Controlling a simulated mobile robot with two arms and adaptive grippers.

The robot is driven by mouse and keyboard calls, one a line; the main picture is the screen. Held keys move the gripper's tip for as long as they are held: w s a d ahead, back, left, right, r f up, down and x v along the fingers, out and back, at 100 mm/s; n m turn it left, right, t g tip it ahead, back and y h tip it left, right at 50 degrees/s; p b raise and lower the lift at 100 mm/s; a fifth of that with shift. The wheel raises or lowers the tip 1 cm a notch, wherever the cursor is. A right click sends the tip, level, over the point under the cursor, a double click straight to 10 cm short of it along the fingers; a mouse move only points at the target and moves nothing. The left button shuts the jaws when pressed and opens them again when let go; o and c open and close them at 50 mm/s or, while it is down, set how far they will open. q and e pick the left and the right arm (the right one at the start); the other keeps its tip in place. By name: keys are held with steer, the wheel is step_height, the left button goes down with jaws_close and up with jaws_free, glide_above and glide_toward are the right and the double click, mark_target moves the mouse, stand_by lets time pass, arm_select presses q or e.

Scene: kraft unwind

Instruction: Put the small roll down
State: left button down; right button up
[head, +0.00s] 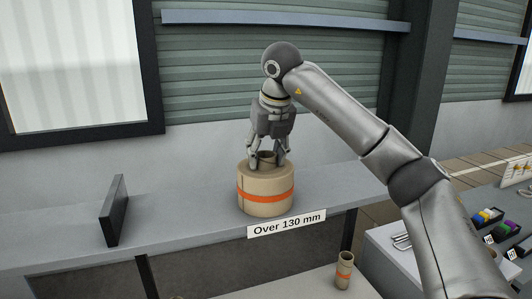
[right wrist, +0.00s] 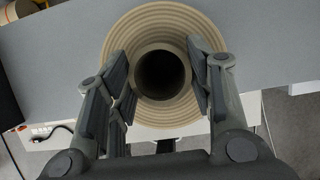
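A kraft roll (head: 265,193) with an orange band stands upright on the grey shelf, behind the label "Over 130 mm" (head: 287,224). Its brown core tube sticks up from the top; in the right wrist view the roll's ringed top (right wrist: 160,22) surrounds the dark tube mouth. My right gripper (head: 267,162) points down over the roll, its fingers on either side of the core tube, apparently with slim gaps. My left gripper is not in view.
A dark upright plate (head: 114,210) stands on the shelf (head: 190,222) to the left, with clear shelf between it and the roll. At the right, a worktop holds colored items (head: 488,216). A wall rises behind the shelf.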

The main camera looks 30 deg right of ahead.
steer(key=o, duration=0.3)
steer(key=shift+o, duration=0.2)
steer(key=shift+r, duration=0.15)
steer(key=shift+s+r, duration=0.1)
steer(key=shift+r, duration=0.1)
steer(key=b+v, duration=0.1)
steer(key=v, duration=1)
steer(key=shift+s+r+b, duration=0.2)
steer(key=shift+s+b, duration=0.05)
steer(key=shift+b, duration=0.15)
